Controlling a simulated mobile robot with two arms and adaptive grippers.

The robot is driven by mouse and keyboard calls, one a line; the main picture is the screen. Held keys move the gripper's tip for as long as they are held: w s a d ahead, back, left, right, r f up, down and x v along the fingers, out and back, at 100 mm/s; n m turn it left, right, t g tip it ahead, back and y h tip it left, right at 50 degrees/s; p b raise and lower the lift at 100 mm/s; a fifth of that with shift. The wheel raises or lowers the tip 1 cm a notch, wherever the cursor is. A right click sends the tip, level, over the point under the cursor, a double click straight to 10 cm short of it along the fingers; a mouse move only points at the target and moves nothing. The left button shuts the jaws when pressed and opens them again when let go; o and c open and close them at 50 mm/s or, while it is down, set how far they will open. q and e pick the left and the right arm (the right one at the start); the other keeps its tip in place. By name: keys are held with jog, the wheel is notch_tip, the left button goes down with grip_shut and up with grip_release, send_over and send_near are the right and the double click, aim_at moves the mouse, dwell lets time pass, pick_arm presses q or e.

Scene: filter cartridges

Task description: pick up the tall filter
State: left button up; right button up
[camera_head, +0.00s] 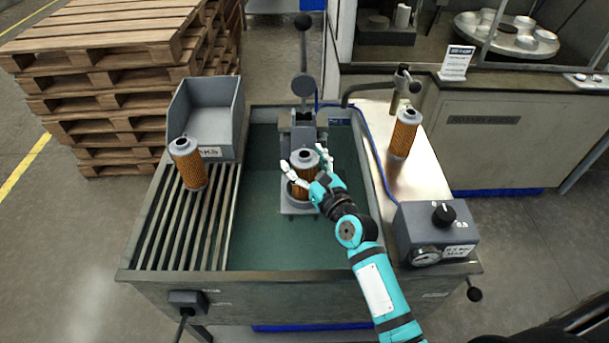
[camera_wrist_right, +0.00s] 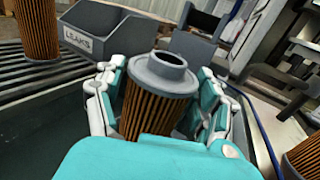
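Three orange pleated filters with grey caps are in the head view. One filter (camera_head: 189,165) stands on the slatted rack at left, one (camera_head: 404,134) on the metal ledge at right, and one (camera_head: 304,160) on the fixture in the middle. The left one looks tall, but I cannot tell exactly how the heights compare. My right gripper (camera_head: 306,163) is open around the middle filter, a finger on each side. In the right wrist view this filter (camera_wrist_right: 158,95) stands between the spread fingers, its lower end hidden by the gripper. My left gripper is out of view.
A grey bin (camera_head: 207,117) stands behind the rack (camera_head: 182,230). A lever press (camera_head: 303,86) rises behind the middle filter. A gauge box (camera_head: 437,232) and a bent pipe (camera_head: 368,89) flank the right ledge. The green basin floor (camera_head: 262,235) is clear in front.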

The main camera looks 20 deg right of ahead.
aim_at(304, 153)
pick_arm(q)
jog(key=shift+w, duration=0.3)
pick_arm(e)
jog(key=c, duration=0.9)
jog(key=shift+r, duration=0.65)
notch_tip(304, 153, up, 2)
jog(key=shift+r+p, duration=0.2)
jog(key=shift+p, duration=0.3)
pick_arm(q)
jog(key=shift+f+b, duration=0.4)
jog(key=shift+b, duration=0.5)
pick_arm(e)
jog(key=s+d, duration=0.2)
jog(key=s, duration=0.3)
jog(key=s+d+r, duration=0.1)
jog(key=s, duration=0.4)
jog(key=s+d, duration=0.2)
jog(key=s, duration=0.3)
jog(key=shift+d+r, duration=0.15)
jog(key=shift+d, duration=0.15)
